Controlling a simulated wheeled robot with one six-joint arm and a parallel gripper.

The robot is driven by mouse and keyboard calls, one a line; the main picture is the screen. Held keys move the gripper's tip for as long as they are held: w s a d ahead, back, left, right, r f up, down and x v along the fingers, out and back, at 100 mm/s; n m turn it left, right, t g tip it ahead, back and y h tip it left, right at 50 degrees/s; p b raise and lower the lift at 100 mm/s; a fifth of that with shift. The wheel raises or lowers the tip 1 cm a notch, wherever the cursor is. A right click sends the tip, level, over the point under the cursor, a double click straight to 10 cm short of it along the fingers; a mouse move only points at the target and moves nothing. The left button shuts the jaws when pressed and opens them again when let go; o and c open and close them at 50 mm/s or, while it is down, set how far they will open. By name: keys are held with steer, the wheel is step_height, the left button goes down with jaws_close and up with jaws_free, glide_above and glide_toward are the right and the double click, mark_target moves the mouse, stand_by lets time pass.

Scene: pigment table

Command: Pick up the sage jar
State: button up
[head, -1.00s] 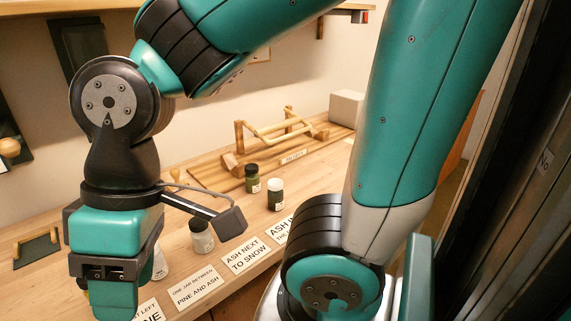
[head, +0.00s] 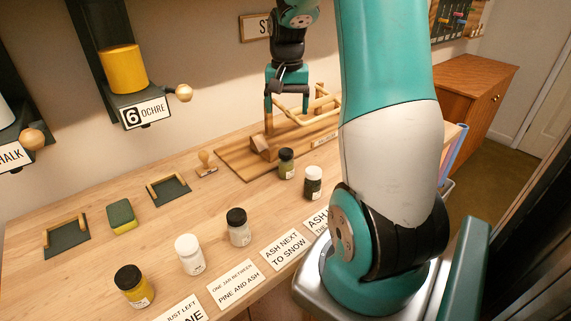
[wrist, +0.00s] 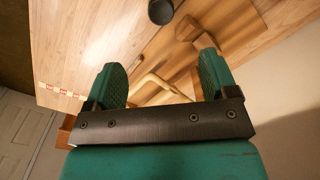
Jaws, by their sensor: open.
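A jar with a green body and a dark lid (head: 286,163) stands upright on the table in front of the wooden rack in the head view; it looks like the sage jar, though its label is not readable. My gripper (head: 287,110) is above and behind it, over the rack, fingers pointing down, open and empty. In the wrist view the open fingers (wrist: 160,60) frame part of the rack's light wooden bar. A dark round lid (wrist: 160,11) is at the top edge, beyond the fingertips; I cannot tell which jar it belongs to.
A grey jar (head: 239,228), white jar (head: 190,255) and ochre jar (head: 133,287) stand further left. The wooden rack (head: 238,165) rises under my gripper. Cards line the front edge.

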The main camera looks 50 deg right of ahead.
mark_target(286, 161)
step_height(286, 161, down, 12)
steer(key=shift+r+p, duration=0.15)
steer(key=shift+p, duration=0.75)
steer(key=shift+w+f+p, duration=0.1)
steer(key=shift+f+p, duration=0.75)
steer(key=shift+f, duration=1.85)
steer(key=c, duration=1)
steer(key=shift+r, duration=0.1)
steer(key=shift+c, duration=0.2)
